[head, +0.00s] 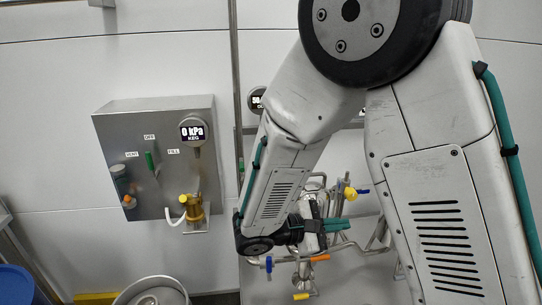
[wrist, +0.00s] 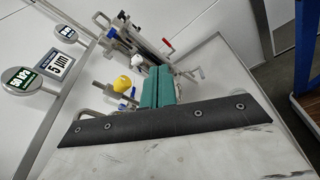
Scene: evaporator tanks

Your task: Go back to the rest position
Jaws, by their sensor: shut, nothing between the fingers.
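My gripper (head: 337,225) has teal fingers and is in the middle right of the head view, at the end of my bent arm. It hangs in front of steel piping (head: 345,245) with coloured valve handles and points to the right. In the wrist view the teal fingers of my gripper (wrist: 158,88) lie together with nothing between them. The piping (wrist: 150,45) shows beyond the fingertips there, and a yellow knob (wrist: 122,84) is left of them. My arm hides part of the piping in the head view.
A grey wall panel (head: 115,165) at left carries a 0 kPa display (head: 193,131), a green lever (head: 151,163) and a brass fitting (head: 194,208). A metal keg (head: 152,291) stands below. A blue container (head: 15,284) is at lower left. Round gauges (wrist: 19,80) show in the wrist view.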

